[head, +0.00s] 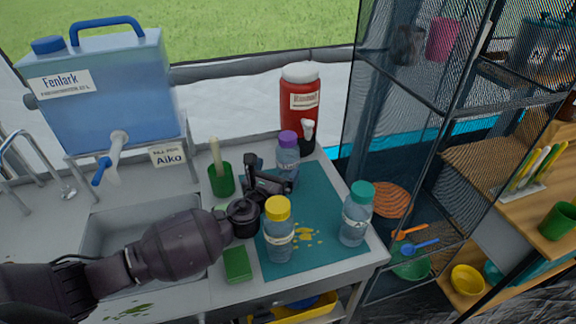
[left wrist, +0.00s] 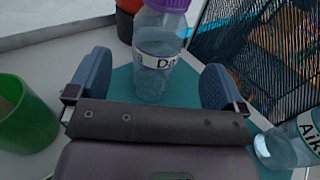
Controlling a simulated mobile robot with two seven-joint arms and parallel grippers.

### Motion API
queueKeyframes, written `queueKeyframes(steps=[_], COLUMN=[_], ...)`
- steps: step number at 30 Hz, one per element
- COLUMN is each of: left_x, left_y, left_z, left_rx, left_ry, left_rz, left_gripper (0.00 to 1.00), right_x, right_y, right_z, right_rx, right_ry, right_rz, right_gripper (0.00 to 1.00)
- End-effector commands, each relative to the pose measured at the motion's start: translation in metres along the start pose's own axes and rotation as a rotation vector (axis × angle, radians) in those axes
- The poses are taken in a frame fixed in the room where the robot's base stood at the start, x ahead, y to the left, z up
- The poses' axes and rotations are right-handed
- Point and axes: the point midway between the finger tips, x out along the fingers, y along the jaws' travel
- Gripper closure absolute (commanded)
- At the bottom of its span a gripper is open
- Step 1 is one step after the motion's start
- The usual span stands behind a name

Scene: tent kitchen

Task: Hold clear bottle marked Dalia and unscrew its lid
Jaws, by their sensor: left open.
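The clear bottle marked Dalia (head: 287,166) has a purple lid (head: 288,139) and stands upright on the teal mat (head: 328,194). Its label, partly readable, shows in the left wrist view, where the bottle (left wrist: 152,84) stands between and beyond the finger lines. My left gripper (head: 269,176) is open and empty, just in front of the bottle. In the left wrist view its fingers (left wrist: 156,66) are spread to either side of the bottle, not closed on it. My right gripper is not in view.
A yellow-lidded bottle (head: 279,241) stands close in front of my gripper, and a teal-lidded bottle (head: 355,219) stands to the right. A green cup (head: 222,181) is at the left, a red container (head: 299,105) behind. A green sponge (head: 237,264) lies by the sink (head: 101,224).

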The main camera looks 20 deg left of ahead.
Motion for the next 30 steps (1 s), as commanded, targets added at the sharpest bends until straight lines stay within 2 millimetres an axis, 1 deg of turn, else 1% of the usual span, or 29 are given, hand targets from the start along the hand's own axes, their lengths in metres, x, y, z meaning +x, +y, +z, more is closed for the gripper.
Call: queueKeyframes(steps=[2, 9, 13, 16, 23, 24, 26, 30], left_x=[0.006, 0.041, 0.056, 0.061, 0.062, 0.062, 0.062, 0.062], left_y=[0.000, -0.001, 0.000, 0.000, 0.000, 0.000, 0.000, 0.000], left_z=[0.000, 0.000, -0.001, 0.000, 0.000, 0.000, 0.000, 0.000], left_rx=[0.000, -0.001, 0.000, -0.001, -0.001, -0.001, -0.001, 0.000], left_ry=[-0.001, 0.000, 0.000, 0.000, 0.001, 0.001, 0.001, 0.001], left_rz=[0.000, 0.000, 0.001, 0.000, 0.000, 0.000, 0.000, 0.000], left_gripper=[0.03, 0.03, 0.03, 0.03, 0.03, 0.06, 0.15, 0.36], right_x=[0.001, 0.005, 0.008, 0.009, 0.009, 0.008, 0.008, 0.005], right_y=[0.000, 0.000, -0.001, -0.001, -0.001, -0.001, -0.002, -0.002], right_z=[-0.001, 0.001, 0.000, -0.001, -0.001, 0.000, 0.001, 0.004], right_rx=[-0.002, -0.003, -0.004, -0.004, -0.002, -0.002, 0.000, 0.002], right_ry=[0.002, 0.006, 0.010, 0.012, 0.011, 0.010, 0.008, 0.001], right_rz=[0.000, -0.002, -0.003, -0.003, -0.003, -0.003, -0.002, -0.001], right_gripper=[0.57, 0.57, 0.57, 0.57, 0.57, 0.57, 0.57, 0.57])
